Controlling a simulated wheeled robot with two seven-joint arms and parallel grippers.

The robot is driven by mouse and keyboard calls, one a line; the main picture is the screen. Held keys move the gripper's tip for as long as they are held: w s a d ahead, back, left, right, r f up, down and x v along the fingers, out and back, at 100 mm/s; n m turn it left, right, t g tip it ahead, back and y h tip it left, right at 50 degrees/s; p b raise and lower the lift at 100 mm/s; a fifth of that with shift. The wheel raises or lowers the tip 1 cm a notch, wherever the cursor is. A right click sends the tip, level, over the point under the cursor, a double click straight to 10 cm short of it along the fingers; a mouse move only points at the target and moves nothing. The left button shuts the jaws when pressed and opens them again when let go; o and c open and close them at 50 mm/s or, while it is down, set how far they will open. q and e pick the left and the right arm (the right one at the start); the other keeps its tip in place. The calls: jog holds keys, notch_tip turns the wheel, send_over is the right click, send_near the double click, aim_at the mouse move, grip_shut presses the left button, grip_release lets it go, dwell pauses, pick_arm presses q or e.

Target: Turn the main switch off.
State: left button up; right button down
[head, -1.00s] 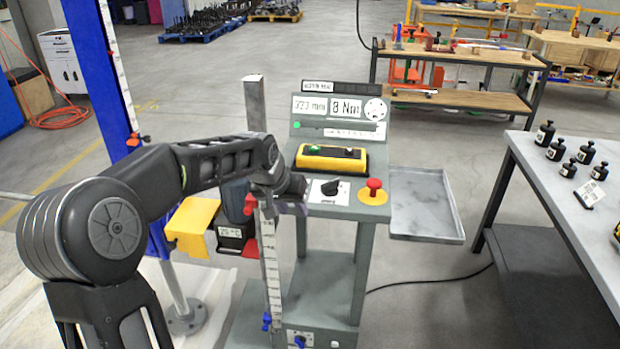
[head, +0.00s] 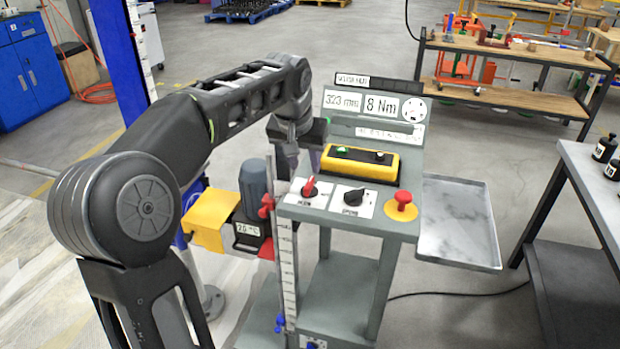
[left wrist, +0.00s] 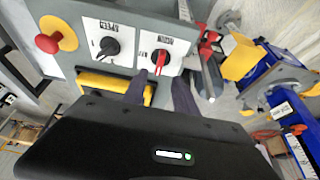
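The main switch, taken to be the red rotary knob (head: 310,188) on a white plate, sits at the left front of the grey console (head: 390,222). Its handle stands roughly upright in the head view; its label is hard to read. It also shows in the left wrist view (left wrist: 160,59), just beyond the fingers. My left gripper (head: 302,158) is open and empty, its fingers pointing down behind the red knob, by the console's left edge. In the left wrist view its two dark fingers (left wrist: 159,92) are apart with nothing between them. My right gripper is not in view.
A black knob (head: 353,197) and a red mushroom button (head: 403,198) sit right of the switch. A yellow box (head: 360,164) is behind them. A ruled post (head: 287,262) and a grey-yellow motor unit (head: 252,195) stand left. A metal tray (head: 457,225) is right.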

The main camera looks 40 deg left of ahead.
aim_at(309, 182)
pick_arm(q)
jog(key=shift+p+x, duration=0.5)
jog(key=shift+x, duration=3.45)
jog(key=shift+c, duration=0.5)
grip_shut()
